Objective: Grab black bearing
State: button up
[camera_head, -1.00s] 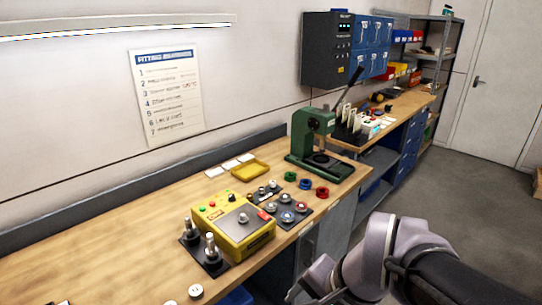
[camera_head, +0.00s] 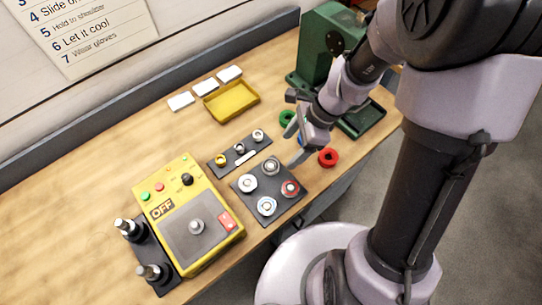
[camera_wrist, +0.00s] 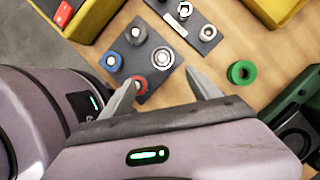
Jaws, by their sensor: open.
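A dark square pad (camera_head: 243,209) holds several metal bearings with differently coloured rings. The red-ringed bearing (camera_head: 290,188) and blue-ringed bearing (camera_head: 267,206) sit nearer. My gripper (camera_head: 292,145) is open and empty, above the bench just right of the dark bearing.
A yellow heater box (camera_head: 205,240) stands left of the pad. A small strip of parts (camera_head: 222,169) and a yellow tray (camera_head: 246,109) lie behind it. A green press (camera_head: 318,45), a green ring (camera_head: 287,117) and a red ring (camera_head: 328,157) are close to my arm.

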jog(key=b, duration=0.1)
send_near(271, 165)
jog(key=f, duration=0.2)
jog(key=shift+s+f, duration=0.25)
jog(key=shift+f, duration=0.05)
jog(key=b+x, duration=0.1)
jog(key=x, duration=0.2)
jog(key=b+x, duration=0.2)
jog(key=x, duration=0.1)
jog(key=shift+w+a+r, duration=0.2)
jog(key=shift+w+a, duration=0.05)
jog(key=shift+a, duration=0.1)
jog(key=shift+r, duration=0.1)
grip_shut()
jog(key=shift+r, duration=0.1)
